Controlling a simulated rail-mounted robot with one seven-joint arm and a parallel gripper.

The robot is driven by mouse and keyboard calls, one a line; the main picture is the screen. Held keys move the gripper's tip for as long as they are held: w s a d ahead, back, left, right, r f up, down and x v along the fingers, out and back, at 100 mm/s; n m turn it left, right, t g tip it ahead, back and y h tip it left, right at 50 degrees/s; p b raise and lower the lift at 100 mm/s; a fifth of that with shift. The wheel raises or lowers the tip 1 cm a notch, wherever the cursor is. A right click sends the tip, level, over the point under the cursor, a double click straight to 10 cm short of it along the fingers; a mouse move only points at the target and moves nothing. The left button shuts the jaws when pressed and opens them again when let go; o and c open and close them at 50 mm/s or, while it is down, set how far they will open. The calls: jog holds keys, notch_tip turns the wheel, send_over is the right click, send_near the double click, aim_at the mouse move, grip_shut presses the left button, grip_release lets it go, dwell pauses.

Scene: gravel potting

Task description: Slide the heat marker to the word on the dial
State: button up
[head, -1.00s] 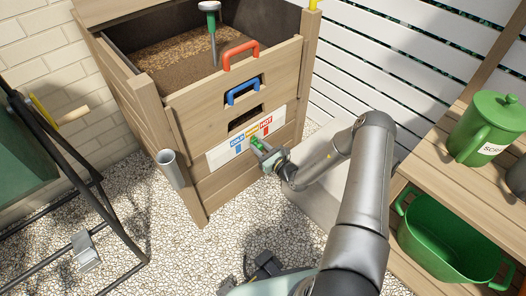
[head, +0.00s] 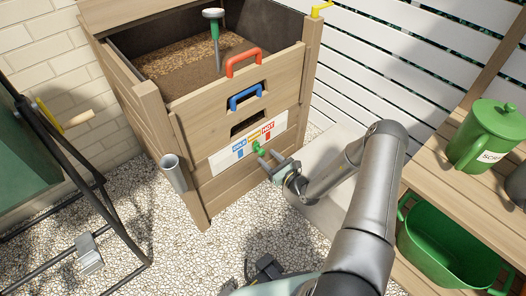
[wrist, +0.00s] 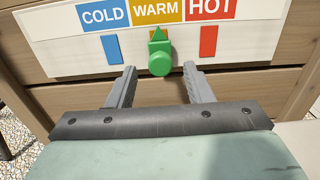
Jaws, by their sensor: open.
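The dial (wrist: 240,45) is a white panel on the front of the wooden compost bin, with COLD on blue, WARM on orange and HOT on red. The green heat marker (wrist: 160,55), a round knob with a pointed top, sits under WARM in the wrist view, its tip just below that word. It also shows on the panel in the head view (head: 257,147). My gripper (wrist: 160,75) is open. Its two grey fingers lie below and either side of the knob, apart from it. My gripper (head: 269,160) is just in front of the panel in the head view.
Blue (head: 246,96) and red (head: 243,62) handles stick out above the dial. A grey tube (head: 173,172) is on the bin's left corner. A wooden shelf at right holds a green lidded can (head: 487,137) and a green tub (head: 445,250). A black-framed stand is at left.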

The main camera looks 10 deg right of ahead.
jog(key=p+v, duration=0.1)
jog(key=v, duration=0.6)
jog(key=shift+s, duration=0.2)
jog(key=shift+d, duration=0.1)
